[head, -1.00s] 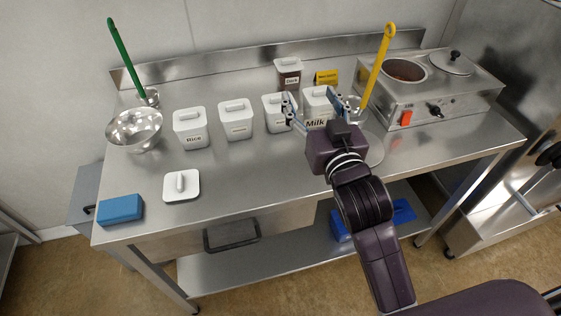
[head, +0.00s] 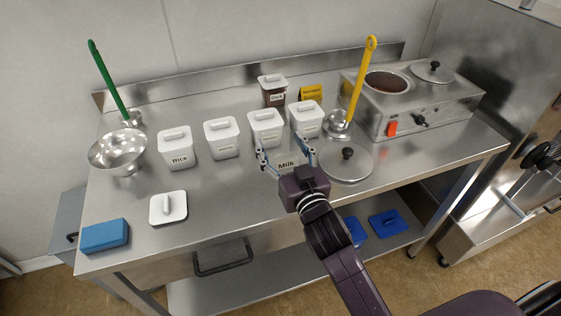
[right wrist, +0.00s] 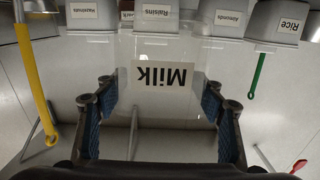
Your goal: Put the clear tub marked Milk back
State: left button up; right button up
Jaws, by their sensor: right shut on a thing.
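The clear tub marked Milk (head: 287,162) is held between the fingers of my right gripper (head: 286,156). It is see-through, so its outline is faint. It is in front of the white tubs; I cannot tell its exact height above the table. In the right wrist view the fingers (right wrist: 160,108) close on both sides of the tub, whose Milk label (right wrist: 165,76) reads upside down. A brown tub marked Dark (head: 274,96) with a white lid stands at the back, beside a yellow sign (head: 311,92). My left gripper is not in view.
Several white lidded tubs, one marked Rice (head: 179,150), stand in a row. A round steel lid (head: 345,165) lies to the gripper's right, near a yellow ladle (head: 362,75) and a two-well warmer (head: 415,110). A steel bowl (head: 118,152), white lid (head: 168,208) and blue block (head: 105,235) are left.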

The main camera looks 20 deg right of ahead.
aim_at(276, 151)
jog(key=shift+f, duration=2.65)
jog(key=shift+f+b, duration=0.2)
jog(key=shift+b, duration=0.15)
jog(key=o, duration=1.4)
jog(key=shift+s+r, duration=0.15)
